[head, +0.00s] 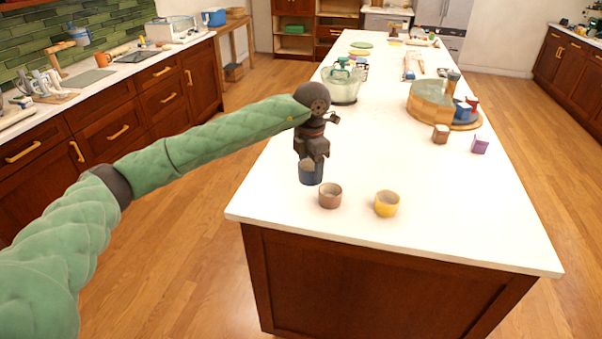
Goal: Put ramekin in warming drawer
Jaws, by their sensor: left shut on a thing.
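A dark blue ramekin (311,175) is at the near left part of the white island top. My left gripper (312,160) points down from above and is shut on it, hiding part of its rim. I cannot tell whether the ramekin touches the counter or hangs just above it. A brown ramekin-like cup (330,196) and a yellow one (386,204) stand upright to its right and nearer to me. My right gripper is out of view. I cannot pick out a warming drawer; wooden drawers (118,131) along the left wall are shut.
The white island top (470,225) is clear at the near right. A glass pot (343,84) stands behind my left gripper. Wood floor separates the island from the left cabinets.

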